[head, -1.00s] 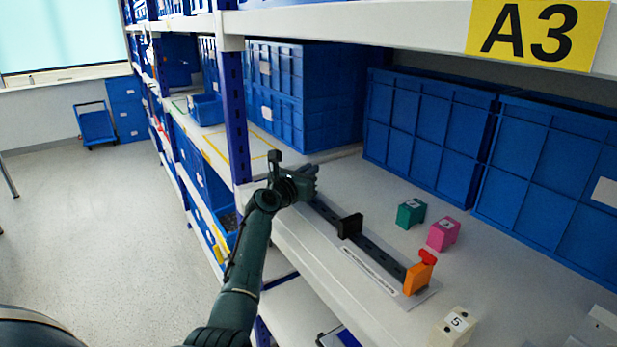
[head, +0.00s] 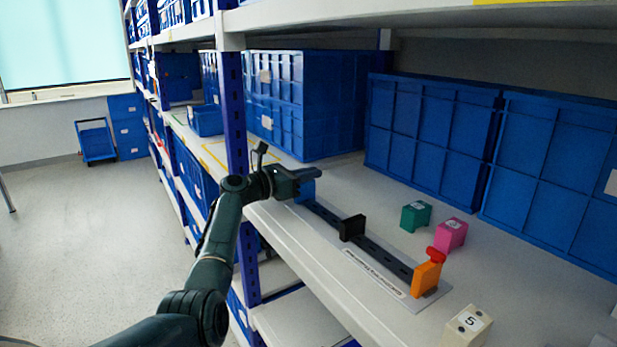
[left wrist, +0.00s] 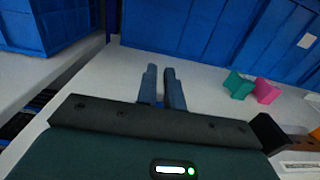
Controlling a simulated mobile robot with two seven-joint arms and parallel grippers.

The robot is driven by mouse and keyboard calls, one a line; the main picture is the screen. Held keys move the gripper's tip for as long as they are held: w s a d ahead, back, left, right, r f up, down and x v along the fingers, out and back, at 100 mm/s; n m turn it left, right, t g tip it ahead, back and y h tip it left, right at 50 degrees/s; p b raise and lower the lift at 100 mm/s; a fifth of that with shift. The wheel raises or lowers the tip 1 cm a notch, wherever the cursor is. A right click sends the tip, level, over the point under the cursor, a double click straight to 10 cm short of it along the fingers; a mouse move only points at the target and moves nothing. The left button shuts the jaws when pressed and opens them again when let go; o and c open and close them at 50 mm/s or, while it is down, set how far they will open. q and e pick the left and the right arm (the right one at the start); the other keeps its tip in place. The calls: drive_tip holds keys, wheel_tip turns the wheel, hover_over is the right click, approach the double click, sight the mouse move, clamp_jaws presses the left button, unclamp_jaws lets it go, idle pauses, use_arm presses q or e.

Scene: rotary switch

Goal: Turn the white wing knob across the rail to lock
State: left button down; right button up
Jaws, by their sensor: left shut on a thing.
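A dark slotted rail (head: 375,255) lies on a labelled plate on the shelf. A blue block (head: 305,191) stands at its far left end. A black block (head: 351,228) sits mid-rail, and an orange block (head: 427,278) with a red knob (head: 436,255) is at the right end. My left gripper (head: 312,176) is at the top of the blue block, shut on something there. In the left wrist view its fingers (left wrist: 165,72) are close together. The white wing knob does not show; the fingers hide the held part. My right gripper is not in view.
A green block (head: 416,215), a pink block (head: 450,235) and a cream block marked 5 (head: 466,326) stand on the shelf beside the rail. Blue crates (head: 430,135) line the back. A blue upright post (head: 234,120) stands close to my left arm.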

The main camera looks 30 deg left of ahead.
use_arm(q)
drive_tip(key=c, duration=1.5)
unclamp_jaws()
drive_tip(key=v, duration=1.2)
drive_tip(key=shift+s+a+f, duration=0.1)
drive_tip(key=shift+s+a, duration=0.2)
drive_tip(key=shift+s, duration=0.2)
